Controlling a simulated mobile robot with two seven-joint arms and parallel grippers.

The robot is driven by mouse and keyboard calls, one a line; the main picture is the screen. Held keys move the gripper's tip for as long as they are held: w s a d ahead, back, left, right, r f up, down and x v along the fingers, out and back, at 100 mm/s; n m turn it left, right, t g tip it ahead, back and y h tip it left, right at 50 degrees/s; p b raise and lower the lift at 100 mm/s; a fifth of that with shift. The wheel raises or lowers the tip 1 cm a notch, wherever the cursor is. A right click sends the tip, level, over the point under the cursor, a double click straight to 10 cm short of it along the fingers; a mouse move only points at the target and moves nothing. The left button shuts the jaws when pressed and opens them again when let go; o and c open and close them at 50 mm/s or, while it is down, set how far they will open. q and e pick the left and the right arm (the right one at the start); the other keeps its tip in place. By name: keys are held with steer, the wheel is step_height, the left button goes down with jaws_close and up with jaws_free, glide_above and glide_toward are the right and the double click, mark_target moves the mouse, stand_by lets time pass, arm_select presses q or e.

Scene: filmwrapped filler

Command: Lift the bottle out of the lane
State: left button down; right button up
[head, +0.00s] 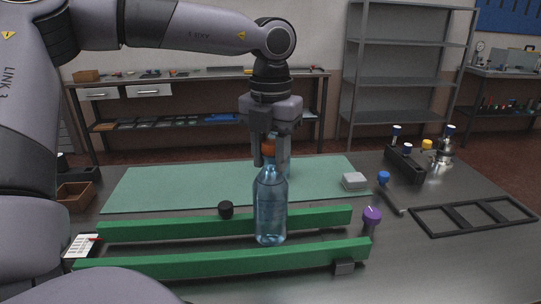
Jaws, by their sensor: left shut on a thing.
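The clear blue bottle (270,208) with an orange cap is upright at the two green rails, the back rail (170,230) and the front rail (200,262). Its lower body covers part of the back rail, and its base shows just above the front rail. I cannot tell whether the base touches the lane floor. My left gripper (270,152) points down from above and is shut on the bottle around its cap and neck. The fingers partly hide the top. My right gripper is not in view.
A green mat (150,187) lies behind the rails. A black knob (226,209) is by the back rail, and a purple-topped piece (372,216) stands right of the rails. A grey block (354,181), a black frame (472,215) and a capped rack (404,164) are at right.

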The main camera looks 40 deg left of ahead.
arm_select(q)
steer(key=shift+r+p, duration=2.05)
steer(key=shift+r, duration=1.1)
steer(key=shift+r+p, duration=0.3)
steer(key=shift+r, duration=0.85)
step_height(320, 180, up, 8)
steer(key=shift+r, duration=0.1)
